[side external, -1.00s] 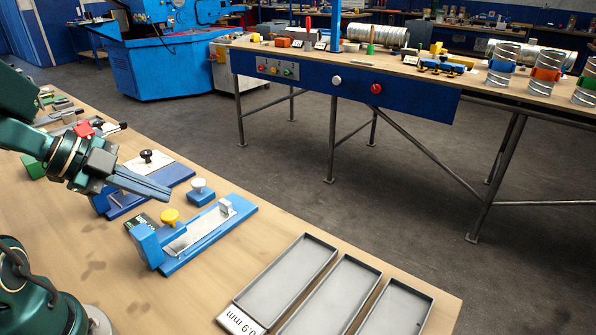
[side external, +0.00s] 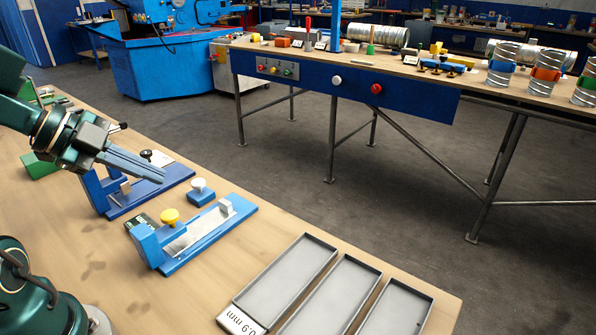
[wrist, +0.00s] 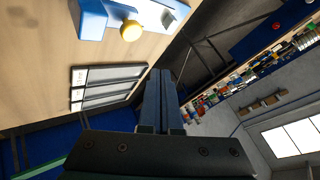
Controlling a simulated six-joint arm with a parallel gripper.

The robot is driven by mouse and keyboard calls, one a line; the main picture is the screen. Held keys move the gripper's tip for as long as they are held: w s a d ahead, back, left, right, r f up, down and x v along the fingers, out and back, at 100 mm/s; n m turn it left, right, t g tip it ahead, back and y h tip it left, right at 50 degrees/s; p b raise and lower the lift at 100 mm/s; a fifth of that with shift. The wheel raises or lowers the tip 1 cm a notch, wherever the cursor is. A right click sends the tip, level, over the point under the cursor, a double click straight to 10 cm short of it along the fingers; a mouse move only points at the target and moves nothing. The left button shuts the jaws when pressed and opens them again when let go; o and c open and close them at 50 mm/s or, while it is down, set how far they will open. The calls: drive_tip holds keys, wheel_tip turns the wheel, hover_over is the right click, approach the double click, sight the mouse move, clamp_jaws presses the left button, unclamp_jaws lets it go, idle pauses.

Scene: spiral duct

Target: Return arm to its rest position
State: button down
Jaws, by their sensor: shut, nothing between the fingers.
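My gripper (side external: 160,174) is shut and empty, raised above the near workbench at the left of the side view. Its fingertips are in front of the rear blue fixture (side external: 150,186), apart from the bench top. In the wrist view the two fingers of my gripper (wrist: 159,75) lie side by side, closed, with nothing between them. My arm reaches in from the left edge; part of it is out of the picture.
A blue fixture with a yellow knob (side external: 169,216) stands in front of the gripper, beside a small blue block with a white knob (side external: 200,191). Grey trays (side external: 287,278) lie at the bench's front right. A green block (side external: 38,166) sits left. A second bench (side external: 345,90) stands beyond the aisle.

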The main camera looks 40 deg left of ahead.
drive_tip(key=shift+w+d, duration=0.1)
drive_tip(key=shift+d, duration=0.2)
drive_tip(key=w+d+r+n+t+y, duration=0.2)
drive_tip(key=w+d+r+t, duration=0.15)
drive_tip(key=r, duration=0.35)
drive_tip(key=w+d+r+n+t+y, duration=0.1)
drive_tip(key=w+d+r+n+t, duration=0.2)
drive_tip(key=r, duration=0.4)
drive_tip(key=s+d+f+n+g, duration=0.2)
drive_tip(key=s+f+n+g, duration=0.2)
drive_tip(key=s+f, duration=0.2)
drive_tip(key=s+d+f+n+g, duration=0.2)
drive_tip(key=s+f+n+g, duration=0.2)
drive_tip(key=s+f, duration=0.3)
drive_tip(key=shift+s+d+f+n+g+y, duration=0.15)
drive_tip(key=shift+s+d+n+g+y, duration=0.25)
drive_tip(key=shift+g, duration=0.25)
